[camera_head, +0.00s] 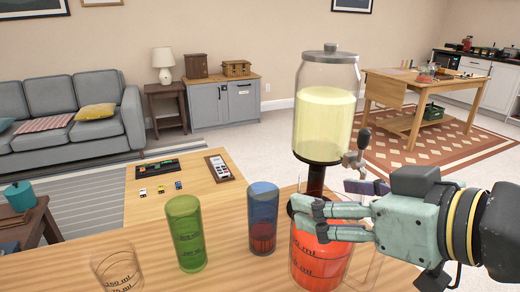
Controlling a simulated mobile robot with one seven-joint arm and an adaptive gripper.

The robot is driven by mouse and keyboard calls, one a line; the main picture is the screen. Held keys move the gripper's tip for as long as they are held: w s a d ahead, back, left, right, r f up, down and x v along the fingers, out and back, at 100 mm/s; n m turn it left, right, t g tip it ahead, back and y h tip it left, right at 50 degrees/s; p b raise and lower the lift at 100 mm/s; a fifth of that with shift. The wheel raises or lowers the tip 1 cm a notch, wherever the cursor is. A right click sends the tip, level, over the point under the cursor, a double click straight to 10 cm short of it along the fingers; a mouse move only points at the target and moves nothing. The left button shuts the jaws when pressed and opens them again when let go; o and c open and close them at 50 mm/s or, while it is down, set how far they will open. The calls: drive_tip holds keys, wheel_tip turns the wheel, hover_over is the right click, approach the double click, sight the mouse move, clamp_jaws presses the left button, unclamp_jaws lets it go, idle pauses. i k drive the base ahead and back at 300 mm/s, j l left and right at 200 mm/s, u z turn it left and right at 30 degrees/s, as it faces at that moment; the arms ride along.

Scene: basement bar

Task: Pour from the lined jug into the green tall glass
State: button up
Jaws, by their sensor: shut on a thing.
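The lined jug (318,270) is clear with dark measuring marks and holds orange-red liquid. It stands upright at the front right of the wooden counter, its lower edge cut off by the frame. My gripper (308,218) reaches in from the right and is shut on the jug near its upper part; the fingers hide some of its rim. The green tall glass (186,235) stands upright on the counter to the left, apart from the jug. It has dark marks, and I see no liquid in it.
A blue glass (263,215) with red liquid low in it stands between the green glass and jug. A clear marked glass (118,270) stands front left. A drink dispenser (326,110) with pale yellow liquid rises behind the jug. Toy cars and a remote-like object (219,168) lie farther back.

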sight(188, 237)
drive_tip(key=k+l, duration=0.1)
drive_tip(key=l, duration=0.3)
drive_tip(key=k+l, duration=0.1)
drive_tip(key=l, duration=0.35)
drive_tip(key=k+l, duration=0.15)
drive_tip(key=l, duration=0.25)
drive_tip(key=k+l, duration=0.1)
drive_tip(key=l, duration=0.3)
drive_tip(key=k+l, duration=0.1)
drive_tip(key=l, duration=0.3)
